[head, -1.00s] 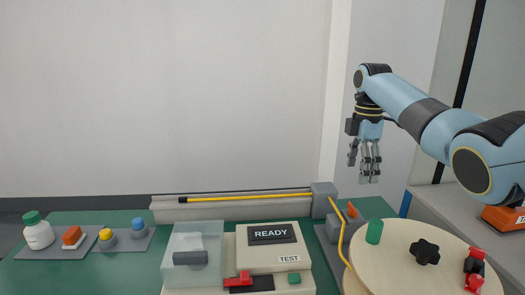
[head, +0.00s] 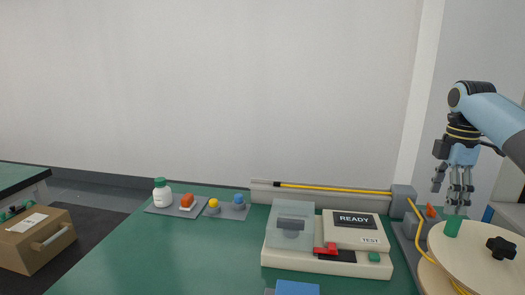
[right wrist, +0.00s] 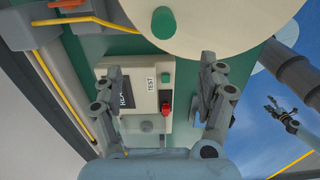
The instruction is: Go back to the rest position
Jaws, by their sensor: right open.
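My right gripper (head: 458,192) hangs from the blue arm at the right of the head view, fingers pointing down. It is open and empty. In the right wrist view its two fingers (right wrist: 170,105) are spread apart, with the tester between them in the picture. It appears above the table near the wooden reel (head: 490,250); the exact height is hard to tell. My left gripper is not in the head view.
The tester (head: 345,262) reads READY and has a clear cover. A yellow cable (head: 340,190) runs along a grey trough to the reel. A white bottle (head: 162,195) and coloured buttons stand at the left. A cardboard box (head: 35,240) is far left. The green table (head: 180,255) is clear at front left.

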